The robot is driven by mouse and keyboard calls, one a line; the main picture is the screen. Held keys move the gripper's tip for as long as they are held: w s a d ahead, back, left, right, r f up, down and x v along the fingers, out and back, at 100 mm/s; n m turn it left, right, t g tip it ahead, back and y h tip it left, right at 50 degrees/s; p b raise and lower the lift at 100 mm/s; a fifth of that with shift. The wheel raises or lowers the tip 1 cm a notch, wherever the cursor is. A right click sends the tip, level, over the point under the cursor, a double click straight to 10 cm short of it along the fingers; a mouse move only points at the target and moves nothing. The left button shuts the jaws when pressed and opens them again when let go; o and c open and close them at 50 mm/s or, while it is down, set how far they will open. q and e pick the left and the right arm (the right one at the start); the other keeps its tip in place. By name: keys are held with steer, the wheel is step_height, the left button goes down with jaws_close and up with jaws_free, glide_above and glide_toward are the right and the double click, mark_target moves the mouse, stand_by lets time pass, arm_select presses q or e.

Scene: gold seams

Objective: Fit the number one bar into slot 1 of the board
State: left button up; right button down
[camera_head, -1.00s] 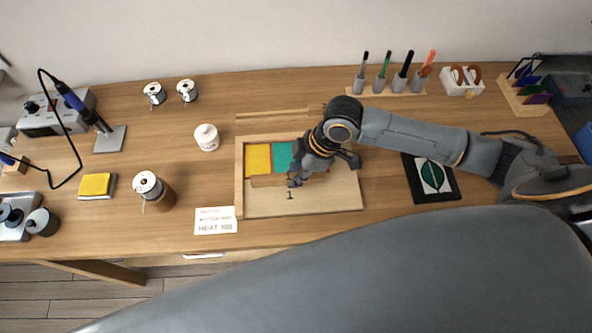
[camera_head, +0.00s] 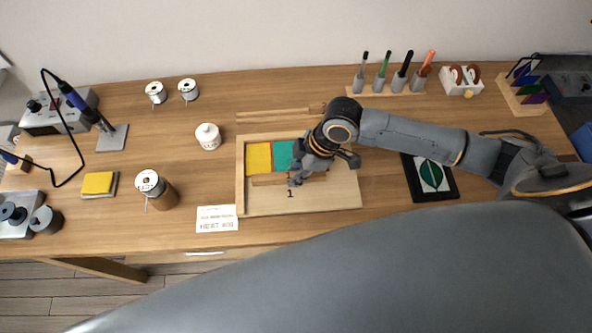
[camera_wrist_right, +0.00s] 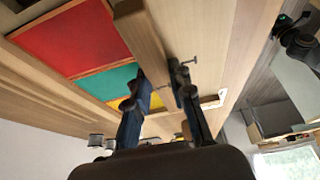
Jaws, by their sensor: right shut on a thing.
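The board (camera_head: 330,199) lies on the table with yellow (camera_head: 258,158) and teal (camera_head: 283,154) panels in its frame; a red panel (camera_wrist_right: 70,38) shows in the right wrist view. The mark 1 (camera_head: 290,193) is on the board's bare front part. My right gripper (camera_head: 318,172) is over the board, shut on a plain wooden bar (camera_head: 266,180), which lies along the panels' front edge. The bar (camera_wrist_right: 141,38) passes between the fingers in the wrist view. I cannot tell whether it is seated; my gripper hides its right part. My left gripper is out of view.
Long wooden strips (camera_head: 275,114) lie behind the board. A white jar (camera_head: 208,136), a brown spool bottle (camera_head: 157,190) and a printed card (camera_head: 217,218) are to its left. A black-framed green piece (camera_head: 431,176) is to its right. Pen holders (camera_head: 390,82) stand at the back.

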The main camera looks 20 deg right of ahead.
steer(key=shift+s+f, duration=0.15)
steer(key=c, duration=1.2)
jaws_free()
steer(key=shift+d, duration=0.1)
steer(key=shift+o, duration=0.5)
steer(key=o, duration=0.5)
steer(key=shift+r, duration=0.2)
step_height(320, 180, up, 7)
steer(key=p, duration=0.8)
steer(key=shift+f, duration=0.1)
